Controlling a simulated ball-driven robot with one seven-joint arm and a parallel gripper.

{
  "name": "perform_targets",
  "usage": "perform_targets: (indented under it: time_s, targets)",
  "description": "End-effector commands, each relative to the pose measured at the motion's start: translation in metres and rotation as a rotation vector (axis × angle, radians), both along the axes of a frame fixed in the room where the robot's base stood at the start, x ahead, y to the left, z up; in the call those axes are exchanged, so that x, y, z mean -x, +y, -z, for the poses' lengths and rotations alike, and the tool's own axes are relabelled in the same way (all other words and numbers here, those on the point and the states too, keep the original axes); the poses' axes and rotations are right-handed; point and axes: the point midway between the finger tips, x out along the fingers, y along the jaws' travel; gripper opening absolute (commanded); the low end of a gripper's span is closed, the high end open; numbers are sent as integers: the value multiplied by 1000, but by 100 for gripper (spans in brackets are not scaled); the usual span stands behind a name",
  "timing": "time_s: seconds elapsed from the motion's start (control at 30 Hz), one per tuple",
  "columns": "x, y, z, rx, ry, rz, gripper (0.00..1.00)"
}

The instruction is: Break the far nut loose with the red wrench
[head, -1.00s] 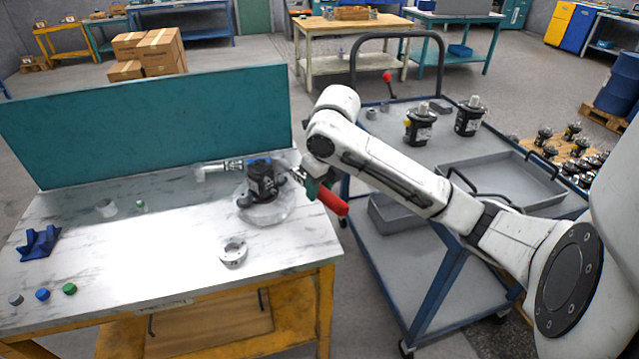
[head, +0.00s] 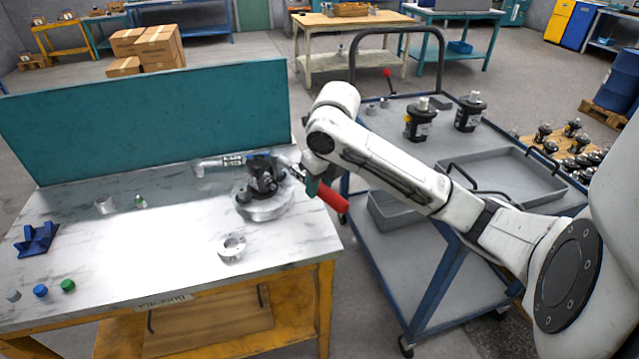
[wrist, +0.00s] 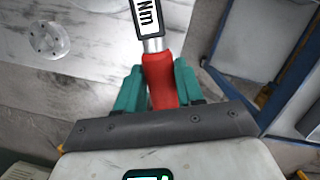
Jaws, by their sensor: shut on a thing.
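The black motor (head: 264,176) sits on a pale round base (head: 265,210) on the bench. My gripper (head: 312,182) is to its right, near the bench's right end. It is shut on the red handle of the wrench (head: 330,195). In the wrist view, the green fingers (wrist: 159,88) close on both sides of the red handle (wrist: 158,72), and a white label with "Nm" lies beyond it on the shaft. The shaft points towards the motor in the head view. The far nut and the wrench's head are too small or hidden to make out.
A grey pipe-like piece (head: 222,162) with a dark label reaches the motor from the left. A silver ring (head: 232,247), small caps (head: 68,286) and a blue block (head: 37,238) lie on the bench. A teal panel (head: 150,125) stands behind. A cart (head: 440,150) is at right.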

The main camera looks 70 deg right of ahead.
Motion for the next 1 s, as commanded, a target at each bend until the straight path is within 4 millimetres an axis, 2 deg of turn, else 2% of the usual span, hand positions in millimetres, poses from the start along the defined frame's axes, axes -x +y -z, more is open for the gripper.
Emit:
perform_targets:
  time_s: [1.0]
  targets:
    - [1, 0, 4, 15, -28, 0, 0]
